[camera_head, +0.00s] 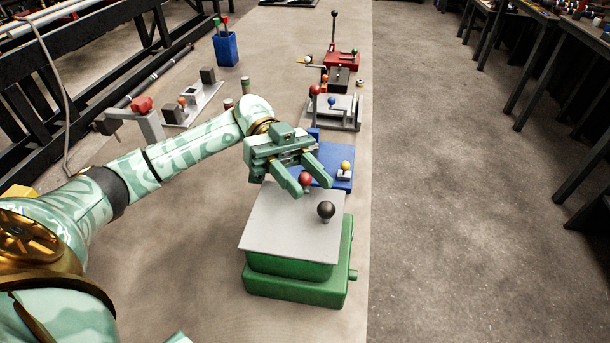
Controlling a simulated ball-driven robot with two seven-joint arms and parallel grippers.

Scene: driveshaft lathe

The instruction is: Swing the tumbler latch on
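A green box (295,287) with a grey top plate (278,228) stands on the bench in front of me. A red ball knob (305,179) stands near the plate's far edge, and a black ball knob (326,210) stands at its right side. I cannot tell for certain which part is the tumbler latch. My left gripper (312,187) is open above the plate's far edge. Its two fingers point toward me, with the red knob showing between them. I cannot tell whether they touch it. The red knob's stem is partly hidden. My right gripper is not in view.
Behind the box are a blue fixture (341,183) with a yellow knob, a grey fixture (347,113) and a red fixture (341,59). A blue cup (226,49) stands at the back left. The bench is clear left of the green box.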

